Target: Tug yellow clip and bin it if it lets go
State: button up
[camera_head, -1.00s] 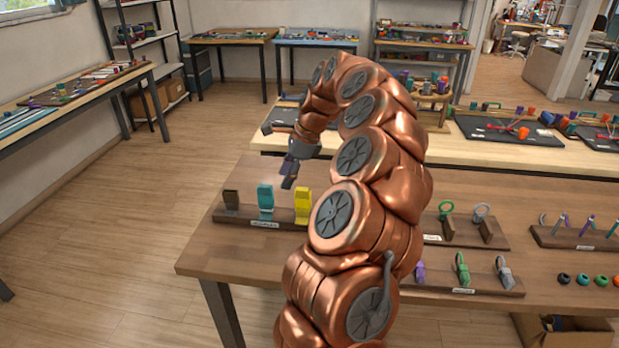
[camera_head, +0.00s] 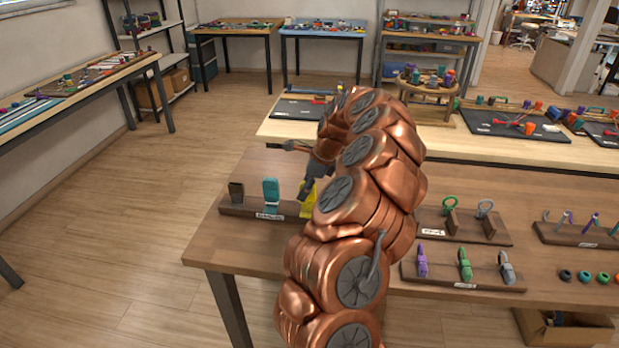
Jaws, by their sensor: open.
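The yellow clip (camera_head: 308,197) stands on the labelled wooden rack (camera_head: 240,210) near the table's left end. My gripper (camera_head: 306,190) is open, just above and in front of the clip's upper part, and hides some of it. My copper arm covers the clip's right side. I cannot tell whether the fingers touch the clip. A teal clip (camera_head: 271,191) and a dark brown holder (camera_head: 236,192) stand to its left on the same rack. No bin can be made out for certain.
Racks with hooks (camera_head: 468,222) and with purple, green and grey clips (camera_head: 464,264) stand right of my arm. A cardboard box (camera_head: 562,328) is under the table at the lower right. The floor left of the table is clear.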

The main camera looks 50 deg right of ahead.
aim_at(315, 186)
jog(key=shift+w+a+f, duration=0.1)
jog(key=shift+f, duration=0.2)
grip_shut()
grip_release()
dwell(0.3)
jog(key=shift+r, duration=0.15)
jog(key=shift+b+v, duration=0.9)
jog(key=shift+v, duration=2.9)
